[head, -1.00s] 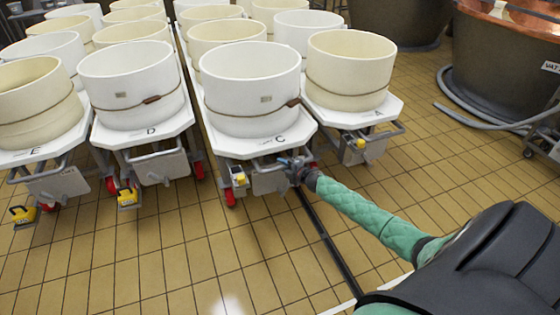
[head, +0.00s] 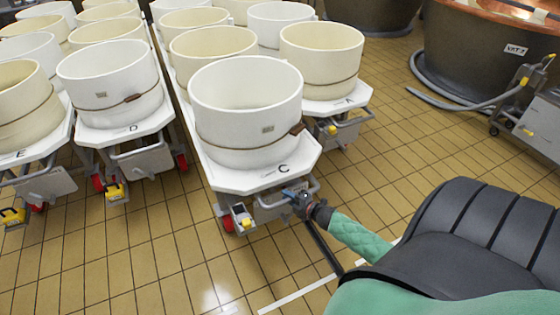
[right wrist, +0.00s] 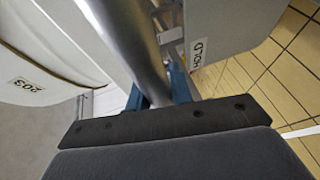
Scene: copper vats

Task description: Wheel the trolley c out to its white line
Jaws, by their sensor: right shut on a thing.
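Trolley c (head: 240,180) is a long white-topped trolley marked C at its front edge. It carries white and cream tubs, with a large white tub (head: 247,110) at the front. My right gripper (head: 300,200) is at the trolley's front handle. In the right wrist view the gripper (right wrist: 160,92) is shut on the grey metal bar (right wrist: 128,35). The white line (head: 297,294) lies on the floor in front of the trolley, partly hidden behind my arm. My left gripper is not in view.
A copper vat (head: 470,60) and a grey hose (head: 440,98) are at the right. Tiled floor in front is clear.

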